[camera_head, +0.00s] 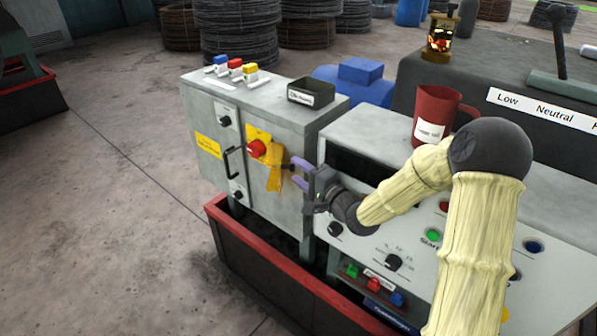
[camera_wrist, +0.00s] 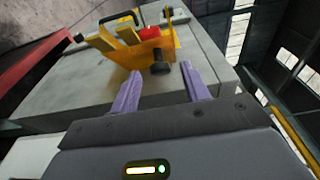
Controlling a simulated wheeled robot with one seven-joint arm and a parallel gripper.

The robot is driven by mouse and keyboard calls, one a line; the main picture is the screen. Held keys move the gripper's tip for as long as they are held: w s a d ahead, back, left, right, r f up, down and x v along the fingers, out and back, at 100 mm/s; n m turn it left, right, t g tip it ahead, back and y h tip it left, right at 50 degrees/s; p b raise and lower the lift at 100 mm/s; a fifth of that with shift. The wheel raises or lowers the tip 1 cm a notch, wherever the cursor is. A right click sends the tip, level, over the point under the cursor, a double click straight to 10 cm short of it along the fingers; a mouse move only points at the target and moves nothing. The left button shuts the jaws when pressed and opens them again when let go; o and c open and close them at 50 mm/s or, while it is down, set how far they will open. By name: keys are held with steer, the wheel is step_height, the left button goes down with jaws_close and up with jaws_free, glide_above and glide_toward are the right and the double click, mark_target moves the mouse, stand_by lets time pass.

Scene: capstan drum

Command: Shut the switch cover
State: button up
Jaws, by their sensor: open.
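The yellow switch cover (camera_head: 274,178) is on the front of a grey cabinet (camera_head: 225,165), beside a red rotary switch (camera_head: 256,148). The cover stands out from the front, and the red switch shows uncovered. In the wrist view the yellow cover (camera_wrist: 129,54) and part of the red switch (camera_wrist: 150,33) lie just beyond my fingertips. A dark knob (camera_wrist: 160,69) is at the cover's near side, roughly in line with the finger gap. My gripper (camera_head: 296,172) is open with purple fingers, just right of the cover. Whether the fingers touch anything is unclear.
A black handle (camera_head: 230,162) sticks out left of the switch. A control desk (camera_head: 380,225) with knobs and buttons stands close on the right, under my arm. A red-rimmed trough (camera_head: 250,262) runs along the base. The floor at left is clear.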

steer(key=shift+w+a, duration=0.3)
steer(key=shift+w, duration=0.05)
jaws_close()
